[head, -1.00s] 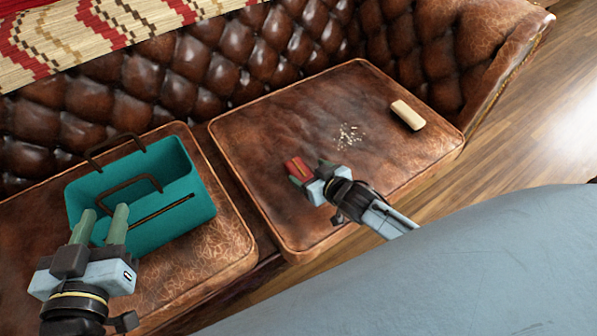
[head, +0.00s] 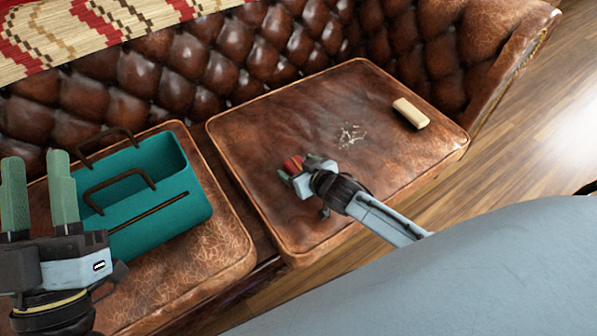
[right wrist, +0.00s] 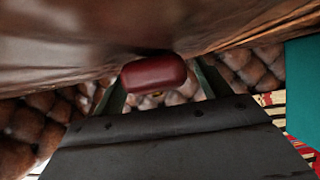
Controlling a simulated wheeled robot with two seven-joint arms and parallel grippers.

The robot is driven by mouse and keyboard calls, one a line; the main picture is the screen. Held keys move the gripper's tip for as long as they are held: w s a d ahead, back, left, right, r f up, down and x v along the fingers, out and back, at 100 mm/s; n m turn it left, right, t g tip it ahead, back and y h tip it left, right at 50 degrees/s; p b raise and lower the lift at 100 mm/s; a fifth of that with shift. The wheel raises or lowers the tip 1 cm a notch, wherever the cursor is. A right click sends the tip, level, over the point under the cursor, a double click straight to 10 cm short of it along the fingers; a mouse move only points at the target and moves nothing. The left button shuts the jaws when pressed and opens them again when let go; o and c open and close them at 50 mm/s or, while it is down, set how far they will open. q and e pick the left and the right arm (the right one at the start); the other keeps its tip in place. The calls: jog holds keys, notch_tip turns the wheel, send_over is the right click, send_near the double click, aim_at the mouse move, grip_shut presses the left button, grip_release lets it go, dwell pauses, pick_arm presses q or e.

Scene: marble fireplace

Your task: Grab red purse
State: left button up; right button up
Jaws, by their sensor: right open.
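The small red purse (head: 293,164) is on the right-hand leather seat cushion, near its left side. In the right wrist view the purse (right wrist: 153,74) is a dark red rounded shape between the fingertips. My right gripper (head: 299,167) is open, with its fingers on either side of the purse; the head view hides part of it behind the gripper. Whether the fingers touch it I cannot tell. My left gripper (head: 39,170) is open and empty at the left edge, its green fingers upright and apart, in front of the teal bag.
A teal bag (head: 175,215) with brown handles stands on the left cushion. A beige block (head: 410,113) and pale crumbs (head: 350,135) lie on the right cushion (head: 270,120). The tufted sofa back (head: 200,60) rises behind. Much of the right cushion is clear.

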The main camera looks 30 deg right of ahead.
jog(key=shift+w, duration=0.15)
jog(key=shift+c, duration=0.5)
jog(key=c, duration=1)
jog(key=shift+r, duration=0.2)
